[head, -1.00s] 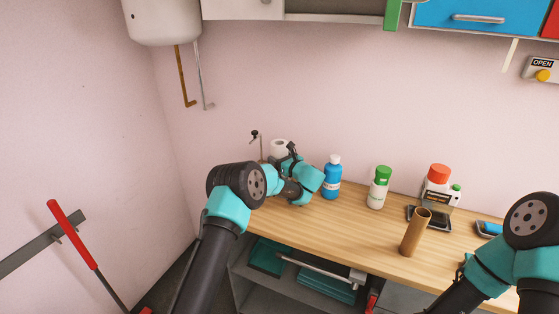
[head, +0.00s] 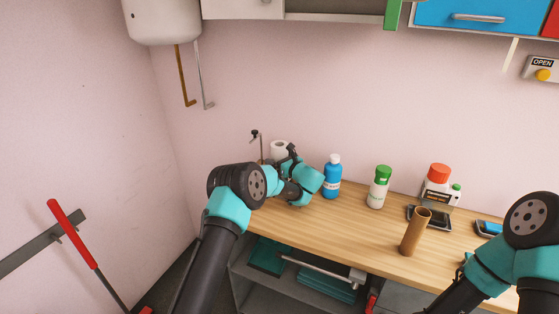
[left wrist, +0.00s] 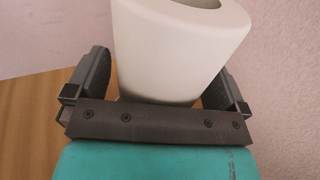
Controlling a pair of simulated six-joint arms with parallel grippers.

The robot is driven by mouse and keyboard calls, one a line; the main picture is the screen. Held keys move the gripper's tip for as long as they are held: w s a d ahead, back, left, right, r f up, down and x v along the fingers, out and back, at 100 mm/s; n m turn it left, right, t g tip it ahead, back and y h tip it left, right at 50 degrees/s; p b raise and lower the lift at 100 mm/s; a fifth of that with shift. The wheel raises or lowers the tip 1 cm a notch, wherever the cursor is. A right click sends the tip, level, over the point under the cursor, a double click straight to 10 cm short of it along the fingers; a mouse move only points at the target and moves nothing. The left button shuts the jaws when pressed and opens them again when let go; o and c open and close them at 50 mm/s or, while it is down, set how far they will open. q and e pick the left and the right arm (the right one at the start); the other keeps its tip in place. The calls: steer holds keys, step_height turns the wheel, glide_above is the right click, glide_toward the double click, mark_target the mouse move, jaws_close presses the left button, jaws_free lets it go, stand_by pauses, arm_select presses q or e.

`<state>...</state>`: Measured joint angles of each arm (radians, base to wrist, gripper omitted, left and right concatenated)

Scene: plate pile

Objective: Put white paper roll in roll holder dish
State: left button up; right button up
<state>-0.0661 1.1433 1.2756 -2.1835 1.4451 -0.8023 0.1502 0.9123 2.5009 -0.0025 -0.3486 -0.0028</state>
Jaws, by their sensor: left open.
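The white paper roll (head: 280,147) stands upright at the back left of the wooden counter, partly hidden behind my left gripper (head: 288,160). In the left wrist view the roll (left wrist: 172,60) is between the two dark fingers, with a narrow gap beside the left finger. My left gripper is open around it. A thin post with a black knob (head: 254,134) stands just left of the roll; its base is hidden. I cannot tell which thing is the roll holder dish. My right arm shows at the right edge, but its gripper does not show.
A blue bottle (head: 333,178) stands close right of my left gripper. A green-capped bottle (head: 379,187), a red-capped container (head: 437,184), a dark tray (head: 441,223) and a brown tube (head: 413,236) are farther right. The counter front between (head: 345,224) is clear.

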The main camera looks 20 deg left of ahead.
arm_select(q)
steer(key=shift+r, duration=0.15)
steer(key=v, duration=1.2)
arm_select(e)
steer(key=shift+c, duration=0.3)
stand_by(1.0)
